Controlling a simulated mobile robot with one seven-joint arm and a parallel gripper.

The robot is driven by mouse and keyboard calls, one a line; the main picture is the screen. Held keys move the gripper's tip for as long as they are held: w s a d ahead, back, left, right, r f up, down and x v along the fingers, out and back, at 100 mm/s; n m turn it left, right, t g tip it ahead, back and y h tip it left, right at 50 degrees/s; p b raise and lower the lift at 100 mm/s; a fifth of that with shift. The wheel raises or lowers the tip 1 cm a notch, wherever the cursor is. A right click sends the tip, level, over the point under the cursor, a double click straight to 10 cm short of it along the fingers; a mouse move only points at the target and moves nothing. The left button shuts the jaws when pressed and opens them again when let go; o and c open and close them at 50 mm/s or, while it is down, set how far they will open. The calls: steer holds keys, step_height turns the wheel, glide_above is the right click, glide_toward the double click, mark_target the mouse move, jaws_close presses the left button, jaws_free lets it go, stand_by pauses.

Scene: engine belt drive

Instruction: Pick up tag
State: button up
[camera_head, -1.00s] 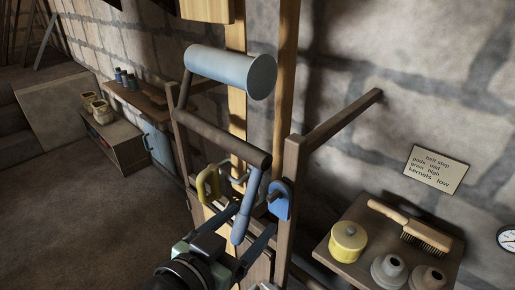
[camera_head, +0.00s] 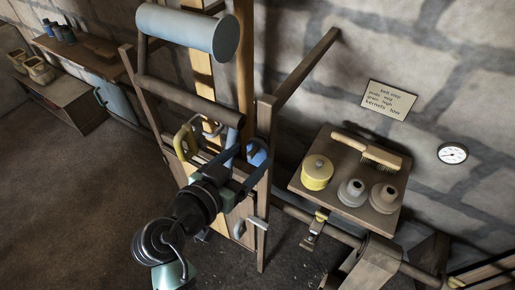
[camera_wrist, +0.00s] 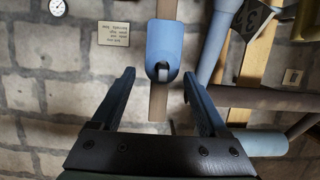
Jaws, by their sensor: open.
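A blue tag (camera_head: 260,154) with a rounded end hangs at the wooden post of the frame in the head view, partly behind my gripper. In the wrist view the blue tag (camera_wrist: 164,42) is ahead of the jaws, near the middle, with a grey peg end showing in its hole. A wooden post stands behind it. My gripper (camera_wrist: 160,76) is open and empty, its two fingers spread to either side below the tag. In the head view my gripper (camera_head: 243,165) is close in front of the tag; whether they touch cannot be told.
A blue-grey roller (camera_head: 185,30) and a brown roller (camera_head: 190,97) cross the frame above. A shelf (camera_head: 310,180) at right holds a yellow tin (camera_head: 317,173), a brush (camera_head: 370,150) and two pots.

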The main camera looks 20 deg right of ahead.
mark_target(251, 152)
steer(key=shift+w+d+r+p, duration=0.1)
steer(key=shift+w+d+p, duration=0.15)
steer(key=shift+d+p, duration=0.15)
steer(key=p+x, duration=0.2)
steer(key=x, duration=0.1)
steer(key=shift+w, duration=0.15)
steer(key=shift+w+d+f, duration=0.3)
steer(key=shift+w, duration=0.05)
steer(key=c, duration=1.1)
